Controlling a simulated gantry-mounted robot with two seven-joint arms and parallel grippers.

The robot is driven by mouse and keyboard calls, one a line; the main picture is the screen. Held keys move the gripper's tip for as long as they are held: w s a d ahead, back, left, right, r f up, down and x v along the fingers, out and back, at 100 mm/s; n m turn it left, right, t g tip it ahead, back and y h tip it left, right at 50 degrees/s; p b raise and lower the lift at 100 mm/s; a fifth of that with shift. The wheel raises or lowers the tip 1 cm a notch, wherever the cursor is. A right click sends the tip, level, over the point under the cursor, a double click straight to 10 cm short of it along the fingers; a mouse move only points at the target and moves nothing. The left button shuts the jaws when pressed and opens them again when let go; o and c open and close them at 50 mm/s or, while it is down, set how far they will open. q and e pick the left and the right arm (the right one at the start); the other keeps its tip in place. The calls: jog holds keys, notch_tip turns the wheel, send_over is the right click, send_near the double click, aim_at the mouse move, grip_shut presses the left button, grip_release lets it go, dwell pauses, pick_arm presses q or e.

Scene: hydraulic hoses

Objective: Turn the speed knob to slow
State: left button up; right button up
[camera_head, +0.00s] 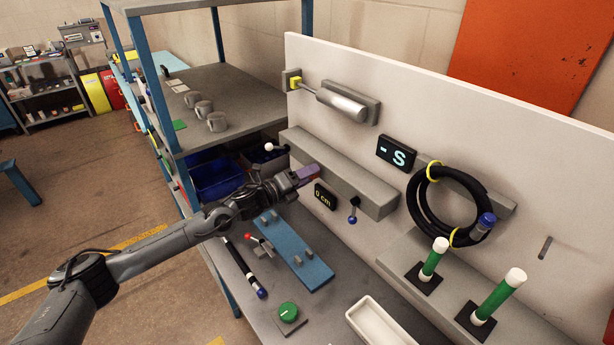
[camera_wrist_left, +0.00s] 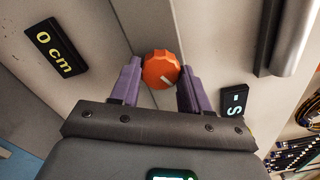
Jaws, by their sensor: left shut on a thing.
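The orange speed knob (camera_wrist_left: 160,70), with a white pointer line, sits on the grey box (camera_head: 352,188) fixed to the white panel. My left gripper (camera_wrist_left: 158,67) has its purple fingers on either side of the knob and is shut on it. In the head view my left gripper (camera_head: 310,174) reaches the front of the grey box and hides the knob. The white line points toward the lower right in the wrist view. My right gripper is not in view.
A "0 cm" display (camera_head: 325,196) and a blue-tipped lever (camera_head: 353,212) are close to the gripper. A display reading "- S" (camera_head: 397,153) is on the panel. A green knob (camera_head: 288,311) and a blue plate (camera_head: 295,252) are on the bench below.

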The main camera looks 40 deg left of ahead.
pick_arm(q)
jog(key=o, duration=1.1)
jog(key=shift+c, duration=0.2)
jog(key=v, duration=1)
jog(key=shift+s+b, duration=0.35)
jog(key=shift+b, duration=0.05)
jog(key=shift+a, duration=0.15)
